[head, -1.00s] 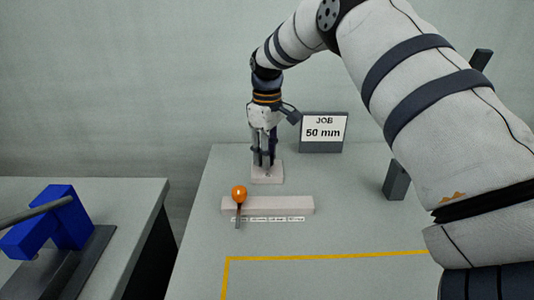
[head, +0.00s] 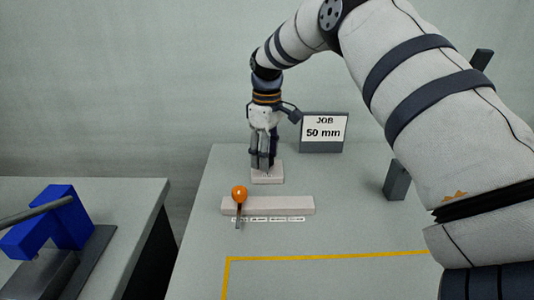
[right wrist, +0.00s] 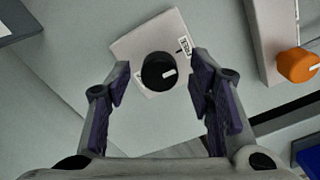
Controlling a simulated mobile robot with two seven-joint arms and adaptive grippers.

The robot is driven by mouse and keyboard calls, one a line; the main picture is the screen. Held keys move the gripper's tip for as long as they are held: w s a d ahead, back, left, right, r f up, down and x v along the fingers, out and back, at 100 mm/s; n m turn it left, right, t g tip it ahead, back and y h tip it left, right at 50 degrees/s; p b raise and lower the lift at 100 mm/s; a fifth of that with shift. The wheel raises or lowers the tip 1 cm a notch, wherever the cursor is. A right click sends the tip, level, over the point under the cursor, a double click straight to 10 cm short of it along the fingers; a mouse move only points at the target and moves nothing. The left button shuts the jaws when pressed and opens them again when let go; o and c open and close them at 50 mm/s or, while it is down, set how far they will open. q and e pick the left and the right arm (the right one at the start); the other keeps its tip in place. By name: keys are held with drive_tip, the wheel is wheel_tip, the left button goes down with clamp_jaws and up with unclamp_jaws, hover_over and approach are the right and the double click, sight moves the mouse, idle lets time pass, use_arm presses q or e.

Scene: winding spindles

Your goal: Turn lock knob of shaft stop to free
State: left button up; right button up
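The lock knob (right wrist: 159,72) is a round black knob with a white pointer mark. It sits on a pale block (right wrist: 128,46), which also shows in the head view (head: 268,179). A small white label (right wrist: 185,47) with dark lettering is beside the knob; I cannot read it surely. My right gripper (head: 263,166) points down over the block. In the right wrist view it is open (right wrist: 160,75), with one finger on each side of the knob and a gap to each. In the head view the fingers hide the knob. My left gripper is not in view.
A pale bar (head: 285,205) with an orange-balled lever (head: 239,194) lies in front of the block. A "JOB 50 mm" sign (head: 323,132) stands behind right. A blue fixture (head: 66,216) is on the left table. Bare tabletop lies ahead of the bar.

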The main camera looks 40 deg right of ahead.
drive_tip(key=shift+r, duration=0.1)
wheel_tip(320, 180, up, 12)
idle(0.4)
